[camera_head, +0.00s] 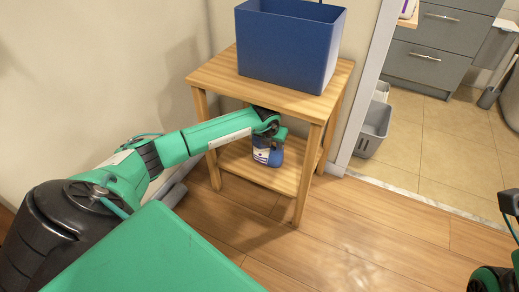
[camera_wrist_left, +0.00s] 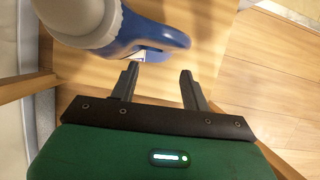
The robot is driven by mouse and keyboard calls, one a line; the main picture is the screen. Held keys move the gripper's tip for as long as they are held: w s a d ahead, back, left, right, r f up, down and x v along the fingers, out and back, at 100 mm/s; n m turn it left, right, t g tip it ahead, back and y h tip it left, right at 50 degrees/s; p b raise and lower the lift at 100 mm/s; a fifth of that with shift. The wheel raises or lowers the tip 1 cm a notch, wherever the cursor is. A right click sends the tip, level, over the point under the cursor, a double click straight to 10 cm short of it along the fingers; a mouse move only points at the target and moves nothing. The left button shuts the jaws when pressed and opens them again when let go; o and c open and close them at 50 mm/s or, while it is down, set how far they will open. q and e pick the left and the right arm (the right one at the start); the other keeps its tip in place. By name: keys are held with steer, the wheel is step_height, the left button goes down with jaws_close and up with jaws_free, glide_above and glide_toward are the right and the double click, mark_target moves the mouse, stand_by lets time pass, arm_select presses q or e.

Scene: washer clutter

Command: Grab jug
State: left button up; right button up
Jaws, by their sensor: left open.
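The jug (camera_head: 268,152) stands on the lower shelf of a small wooden table. It is blue with a white label, and its upper part is hidden behind my left arm in the head view. In the left wrist view the jug (camera_wrist_left: 125,30) shows a white body and a blue part at the upper left. My left gripper (camera_wrist_left: 160,75) is open and empty, with its fingertips just short of the jug's blue part. In the head view the left gripper (camera_head: 275,135) is at the jug, under the tabletop. My right gripper is not clearly shown.
The wooden table (camera_head: 210,75) has a tabletop above my left gripper and legs around the lower shelf (camera_head: 240,165). A blue bin (camera_head: 290,45) stands on top. A grey basket (camera_head: 372,130) is beyond the doorway. The wooden floor in front is clear.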

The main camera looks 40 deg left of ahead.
arm_select(q)
steer(key=shift+w+a+f+b, duration=0.15)
steer(key=shift+w+f+b, duration=0.2)
steer(key=shift+w, duration=0.3)
steer(key=shift+w+a+f+b, duration=0.15)
steer(key=shift+w+f+b, duration=0.1)
steer(key=shift+w+b, duration=0.3)
steer(key=shift+w, duration=0.1)
jaws_close()
steer(key=shift+w+d, duration=0.1)
stand_by(0.4)
jaws_free()
